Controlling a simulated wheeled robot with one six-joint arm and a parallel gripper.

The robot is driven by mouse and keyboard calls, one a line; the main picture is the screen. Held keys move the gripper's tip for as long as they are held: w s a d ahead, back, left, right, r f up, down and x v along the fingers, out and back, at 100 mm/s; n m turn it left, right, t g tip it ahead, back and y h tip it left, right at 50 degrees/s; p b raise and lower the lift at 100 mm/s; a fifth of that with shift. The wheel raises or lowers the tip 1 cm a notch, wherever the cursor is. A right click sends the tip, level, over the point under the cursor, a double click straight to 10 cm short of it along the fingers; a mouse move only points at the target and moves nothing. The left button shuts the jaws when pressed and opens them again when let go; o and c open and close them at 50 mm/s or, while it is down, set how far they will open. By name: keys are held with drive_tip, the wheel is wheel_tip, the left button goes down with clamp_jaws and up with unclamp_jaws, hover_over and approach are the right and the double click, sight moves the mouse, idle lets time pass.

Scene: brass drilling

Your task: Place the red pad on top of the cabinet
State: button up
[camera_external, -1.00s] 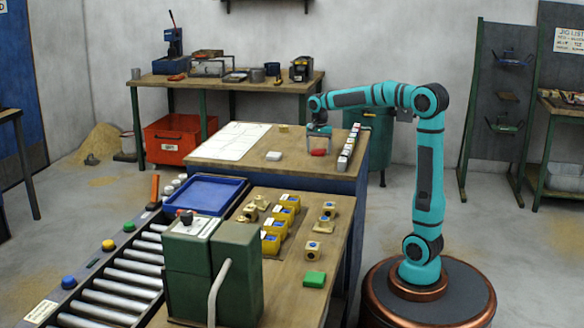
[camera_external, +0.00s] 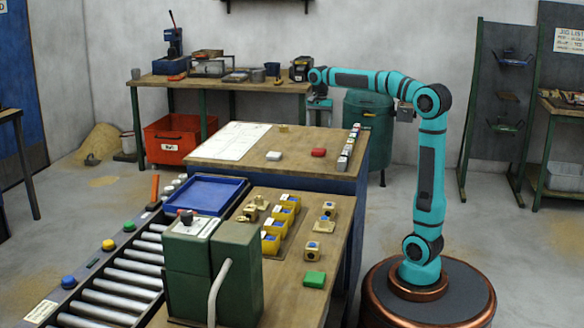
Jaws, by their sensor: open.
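The red pad (camera_external: 319,153) lies flat on the wooden top of the blue-sided cabinet (camera_external: 225,150), toward its right side. A white pad (camera_external: 274,156) lies to its left on the same top. My gripper (camera_external: 319,116) is above and behind the red pad, apart from it, open and empty. Its fingers are small in this view.
A row of small grey and white pieces (camera_external: 349,146) lines the cabinet's right edge. A small brass piece (camera_external: 283,128) and a white sheet (camera_external: 230,141) lie on the top. A green bin (camera_external: 370,115) stands behind. The front bench holds brass parts, yellow bins and a green pad (camera_external: 315,279).

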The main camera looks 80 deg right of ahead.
drive_tip(key=s+a+r+n+t, duration=0.2)
drive_tip(key=s+a+n+t, duration=0.3)
drive_tip(key=a, duration=0.5)
drive_tip(key=s+a+r+n+t, duration=0.3)
drive_tip(key=s+a+n+t, duration=0.3)
drive_tip(key=a, duration=0.3)
drive_tip(key=s+a+r+n+t, duration=0.3)
drive_tip(key=s+a+n+t, duration=0.3)
drive_tip(key=a, duration=0.4)
drive_tip(key=shift+s+a+r+n, duration=0.25)
drive_tip(key=shift+s+n, duration=0.25)
drive_tip(key=shift+s, duration=0.45)
idle(1.4)
